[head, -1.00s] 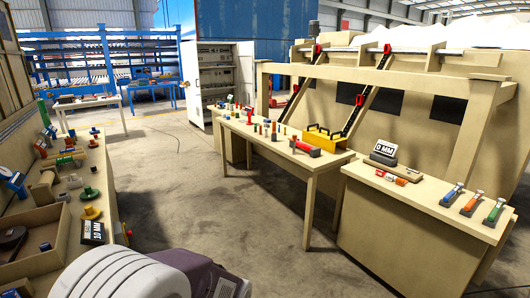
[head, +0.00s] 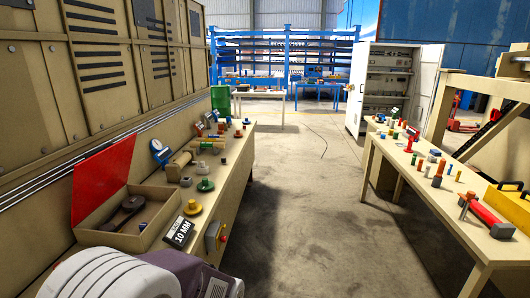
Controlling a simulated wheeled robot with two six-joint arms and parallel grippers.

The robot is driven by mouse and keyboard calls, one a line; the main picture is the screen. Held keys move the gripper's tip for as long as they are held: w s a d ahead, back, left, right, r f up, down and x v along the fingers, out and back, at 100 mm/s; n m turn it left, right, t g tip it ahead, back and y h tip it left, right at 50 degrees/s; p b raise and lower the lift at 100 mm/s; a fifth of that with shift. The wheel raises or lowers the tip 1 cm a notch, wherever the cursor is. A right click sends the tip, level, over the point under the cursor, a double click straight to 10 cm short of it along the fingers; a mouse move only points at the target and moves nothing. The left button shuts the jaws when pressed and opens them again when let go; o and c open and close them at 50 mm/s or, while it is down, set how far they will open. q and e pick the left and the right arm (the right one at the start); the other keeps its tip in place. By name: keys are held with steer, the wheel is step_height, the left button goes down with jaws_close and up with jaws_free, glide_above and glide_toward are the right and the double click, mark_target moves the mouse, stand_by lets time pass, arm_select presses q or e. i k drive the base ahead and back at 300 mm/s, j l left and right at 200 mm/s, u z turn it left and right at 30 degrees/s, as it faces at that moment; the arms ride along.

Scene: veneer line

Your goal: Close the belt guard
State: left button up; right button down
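The belt guard appears to be the red panel (head: 103,180) standing tilted up along the back left side of an open tan box (head: 108,238). The box sits on the near end of the left bench. Inside it a dark belt or pulley part (head: 124,212) and a small grey cylinder lie uncovered. A white ribbed part and a purple-grey part of my own body fill the bottom left and hide the bench's near corner. Neither of my grippers shows in the head view.
The left bench (head: 236,165) holds a "10 MM" sign (head: 180,231), a yellow knob (head: 192,207), a green knob (head: 205,185) and several small parts. A grey box with a red button (head: 222,238) is on its front side. Bare floor lies between it and the right table (head: 421,192).

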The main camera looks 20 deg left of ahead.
mark_target(104, 171)
steer(key=i+j+u, duration=0.1)
steer(key=i+u, duration=0.15)
steer(key=u, duration=0.2)
steer(key=i+u, duration=0.25)
steer(key=u, duration=0.2)
steer(key=i+u, duration=0.25)
steer(key=u, duration=0.25)
steer(key=i+l+u, duration=0.2)
steer(key=u, duration=0.25)
steer(key=i+l+u, duration=0.25)
steer(key=u, duration=0.2)
steer(key=i+l+u, duration=0.15)
steer(key=l+u, duration=0.15)
steer(key=u, duration=0.15)
steer(key=i+l+u, duration=0.1)
steer(key=l+u, duration=0.25)
steer(key=u, duration=0.15)
steer(key=l+u, duration=0.45)
steer(key=i+j, duration=0.05)
